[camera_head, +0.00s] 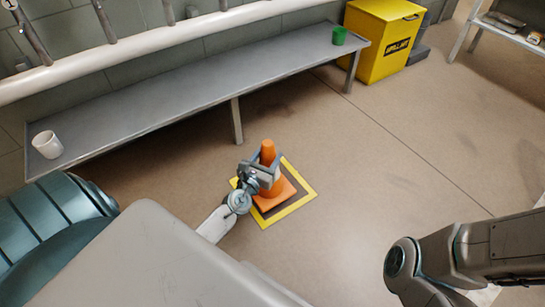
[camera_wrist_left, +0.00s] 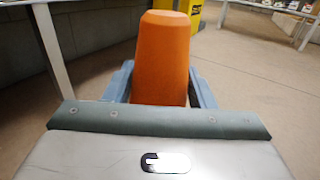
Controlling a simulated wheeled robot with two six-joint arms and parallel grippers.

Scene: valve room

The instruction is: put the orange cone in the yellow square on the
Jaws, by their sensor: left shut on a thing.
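The orange cone (camera_head: 268,150) stands upright inside the yellow square (camera_head: 304,199) marked on the floor, its base over the dark middle of the square. My left gripper (camera_head: 266,172) is shut around the cone's upper part. In the left wrist view the cone (camera_wrist_left: 163,60) sits between the two blue-grey fingers of the gripper (camera_wrist_left: 161,88). The cone's lower part is hidden there. In the head view the gripper hides part of the cone's middle. My right arm shows at the lower right of the head view, but its fingers cannot be made out.
A long grey bench (camera_head: 190,92) runs behind the square, with a white mug (camera_head: 47,145) at its left end and a green cup (camera_head: 339,36) at its right. A yellow bin (camera_head: 383,40) stands at the back. The floor right of the square is clear.

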